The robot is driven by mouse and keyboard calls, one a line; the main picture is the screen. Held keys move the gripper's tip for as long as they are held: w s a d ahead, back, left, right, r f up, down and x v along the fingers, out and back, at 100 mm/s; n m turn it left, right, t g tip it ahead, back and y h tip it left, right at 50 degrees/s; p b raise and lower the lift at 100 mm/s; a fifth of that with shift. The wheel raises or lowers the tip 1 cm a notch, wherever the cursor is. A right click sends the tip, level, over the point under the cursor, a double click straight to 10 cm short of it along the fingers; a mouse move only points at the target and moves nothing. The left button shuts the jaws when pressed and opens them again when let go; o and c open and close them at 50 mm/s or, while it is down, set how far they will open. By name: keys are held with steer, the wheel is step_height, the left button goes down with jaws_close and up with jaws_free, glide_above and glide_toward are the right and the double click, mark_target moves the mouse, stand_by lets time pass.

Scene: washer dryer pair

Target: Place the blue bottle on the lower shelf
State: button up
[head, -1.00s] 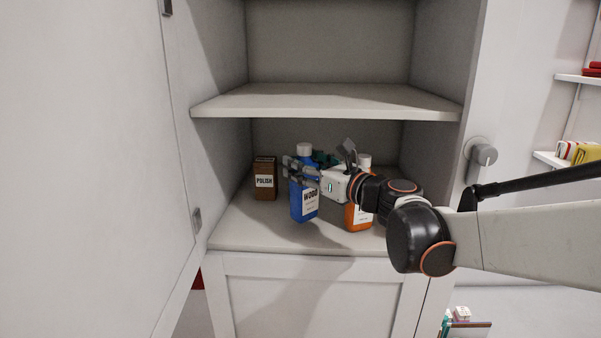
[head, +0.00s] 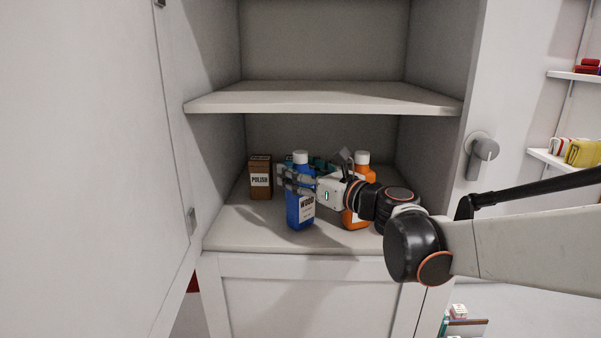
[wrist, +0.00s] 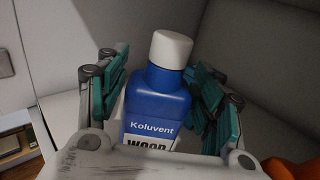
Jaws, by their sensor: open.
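The blue bottle (head: 300,210) has a white cap and a white "WOOD" label. It stands upright on the lower shelf (head: 250,238) of the open cabinet, near the front. In the wrist view the blue bottle (wrist: 158,100) is between the two teal-padded fingers of my gripper (wrist: 160,95). The fingers are spread around it, with a gap visible at the left finger; contact on the right is unclear. In the head view my gripper (head: 300,178) reaches in from the right at the bottle's upper part, and partly hides it.
A brown POLISH container (head: 260,180) stands behind left on the same shelf. An orange bottle (head: 357,218) stands close on the right, partly behind my arm. The upper shelf (head: 320,98) is empty and overhangs. The open door (head: 80,170) bounds the left side.

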steer(key=b+v, duration=0.3)
steer(key=v, duration=0.9)
steer(key=shift+r, duration=0.15)
